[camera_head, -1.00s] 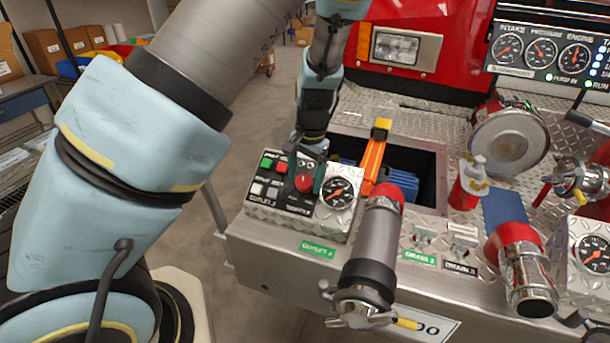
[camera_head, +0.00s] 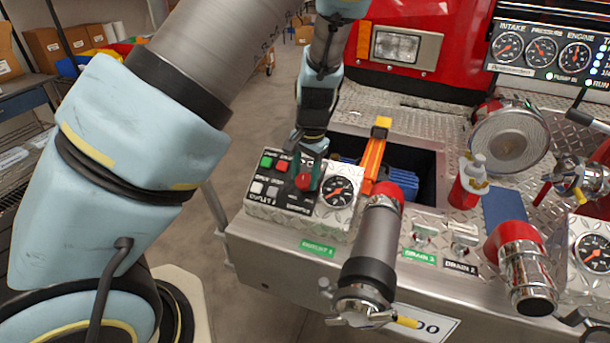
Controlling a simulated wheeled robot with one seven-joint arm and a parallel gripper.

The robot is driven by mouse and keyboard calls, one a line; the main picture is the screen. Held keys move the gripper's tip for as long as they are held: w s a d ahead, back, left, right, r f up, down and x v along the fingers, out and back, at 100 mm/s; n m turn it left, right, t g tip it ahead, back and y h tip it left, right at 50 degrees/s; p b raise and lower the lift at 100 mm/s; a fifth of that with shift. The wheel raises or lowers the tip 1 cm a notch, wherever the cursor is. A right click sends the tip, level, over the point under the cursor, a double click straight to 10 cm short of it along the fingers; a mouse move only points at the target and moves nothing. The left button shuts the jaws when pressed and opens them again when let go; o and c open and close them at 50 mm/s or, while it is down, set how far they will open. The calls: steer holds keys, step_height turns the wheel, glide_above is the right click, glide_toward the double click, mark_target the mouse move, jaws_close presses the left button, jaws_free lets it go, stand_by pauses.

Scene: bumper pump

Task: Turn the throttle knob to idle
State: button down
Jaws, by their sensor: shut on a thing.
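The throttle knob (camera_head: 304,182) is a red round knob on the black face of a small control panel (camera_head: 277,187) at the bumper's left end. My gripper (camera_head: 308,172) comes down from above and is shut on the knob. The fingers partly cover it, and the knob's pointer and the small marks around it are too small to read. Green, red and white buttons sit on the panel to the left of the knob. A round gauge (camera_head: 338,192) is just to its right.
An orange-handled tool (camera_head: 374,158) stands right of the gauge, by an open bin with blue hose (camera_head: 399,184). A red and grey nozzle (camera_head: 378,245) lies in front. A red bottle (camera_head: 468,185) and a chrome-capped outlet (camera_head: 521,270) are farther right. Floor lies left of the bumper.

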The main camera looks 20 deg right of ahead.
steer(key=shift+n, duration=0.3)
